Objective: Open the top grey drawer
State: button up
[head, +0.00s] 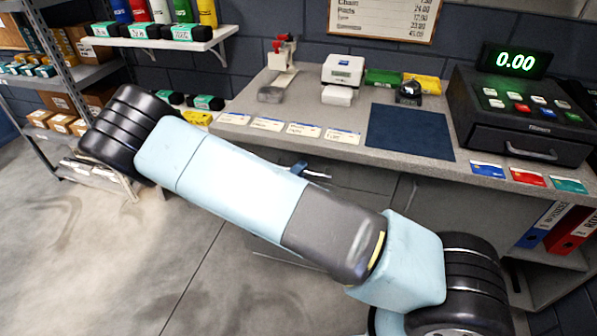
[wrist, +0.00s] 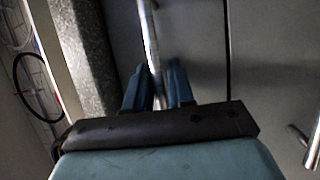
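The grey drawer fronts are under the counter, largely hidden behind my arm in the head view; a strip of the top drawer front (head: 355,180) shows just below the counter edge. Its metal bar handle (head: 318,175) sticks out beside my gripper (head: 300,167). In the wrist view the top drawer's front (wrist: 190,35) is close, and the bar handle (wrist: 149,40) runs down between the two blue fingers of my gripper (wrist: 158,85). The fingers sit close against both sides of the bar and look shut on it. No opening of the drawer is visible.
A second handle (wrist: 312,148) is at the right of the wrist view, past a dark seam. The speckled counter (head: 365,148) overhangs above, holding a cash register (head: 520,120) and a blue mat (head: 410,132). Shelves (head: 75,75) stand left. The floor (head: 150,240) before the drawers is clear.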

grip_shut()
dwell(0.3)
